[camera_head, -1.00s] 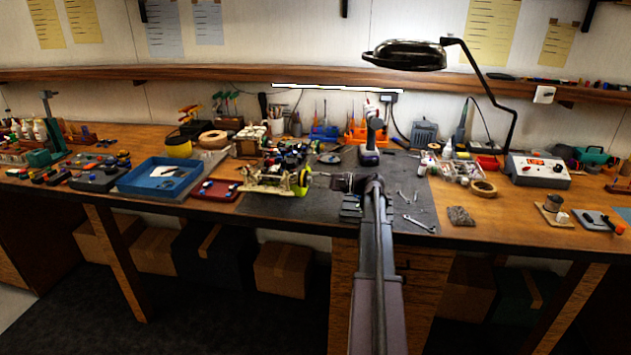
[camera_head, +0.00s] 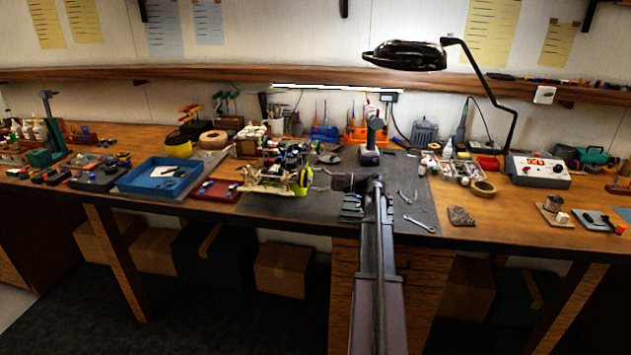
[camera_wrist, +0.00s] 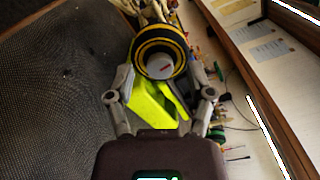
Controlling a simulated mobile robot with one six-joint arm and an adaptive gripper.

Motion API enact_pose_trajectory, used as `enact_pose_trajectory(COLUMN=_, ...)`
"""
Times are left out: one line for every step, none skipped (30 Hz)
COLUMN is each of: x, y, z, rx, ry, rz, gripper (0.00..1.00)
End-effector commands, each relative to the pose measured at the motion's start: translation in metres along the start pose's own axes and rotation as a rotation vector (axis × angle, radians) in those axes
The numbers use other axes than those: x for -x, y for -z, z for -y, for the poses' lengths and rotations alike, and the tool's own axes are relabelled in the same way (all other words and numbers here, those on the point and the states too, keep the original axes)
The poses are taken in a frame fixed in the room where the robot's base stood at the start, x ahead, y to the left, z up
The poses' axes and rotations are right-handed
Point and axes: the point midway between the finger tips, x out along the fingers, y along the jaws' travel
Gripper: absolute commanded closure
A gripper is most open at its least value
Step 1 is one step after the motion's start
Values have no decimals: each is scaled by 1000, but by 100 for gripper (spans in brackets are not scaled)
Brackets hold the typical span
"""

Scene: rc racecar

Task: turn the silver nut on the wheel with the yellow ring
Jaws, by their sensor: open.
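The wheel with the yellow ring (camera_wrist: 143,44) faces the wrist camera, its dark tyre around a pale silver nut (camera_wrist: 160,67) with a small red mark. My gripper (camera_wrist: 160,78) is open, one finger on each side of the wheel's lower part in the wrist view, with nothing gripped. Whether the fingertips touch the wheel cannot be told. In the head view the racecar (camera_head: 268,183) sits on the bench, its yellow-green wheel part (camera_head: 304,178) at its right end. My gripper (camera_head: 326,184) points left at that end; its fingers are small and hard to make out.
A power drill (camera_head: 371,145) stands behind my arm on the dark mat (camera_head: 425,203). A wrench (camera_head: 419,224) lies right of my arm. A blue tray (camera_head: 150,178) is left of the car.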

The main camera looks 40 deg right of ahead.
Motion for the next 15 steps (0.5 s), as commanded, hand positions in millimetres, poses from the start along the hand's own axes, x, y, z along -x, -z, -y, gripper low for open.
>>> enact_pose_trajectory(x=3, y=0, z=0, rx=0, ry=0, rz=0, gripper=32)
enact_pose_trajectory(x=5, y=0, z=0, rx=0, ry=0, rz=-1, gripper=32)
enact_pose_trajectory(x=8, y=0, z=0, rx=0, ry=0, rz=-1, gripper=32)
enact_pose_trajectory(x=11, y=0, z=0, rx=0, ry=1, rz=-1, gripper=32)
enact_pose_trajectory(x=14, y=0, z=0, rx=0, ry=1, rz=-2, gripper=32)
enact_pose_trajectory(x=19, y=0, z=0, rx=0, ry=1, rz=-3, gripper=32)
enact_pose_trajectory(x=22, y=0, z=0, rx=0, ry=1, rz=-3, gripper=32)
enact_pose_trajectory(x=26, y=0, z=0, rx=0, ry=1, rz=-2, gripper=32)
enact_pose_trajectory(x=32, y=0, z=0, rx=0, ry=1, rz=-1, gripper=32)
enact_pose_trajectory(x=36, y=0, z=0, rx=0, ry=1, rz=-2, gripper=32)
enact_pose_trajectory(x=41, y=1, z=0, rx=0, ry=1, rz=-3, gripper=32)
enact_pose_trajectory(x=48, y=1, z=0, rx=0, ry=1, rz=-3, gripper=32)
enact_pose_trajectory(x=52, y=0, z=0, rx=0, ry=1, rz=-2, gripper=32)
enact_pose_trajectory(x=57, y=0, z=0, rx=0, ry=1, rz=-2, gripper=32)
enact_pose_trajectory(x=64, y=1, z=0, rx=0, ry=1, rz=-3, gripper=32)
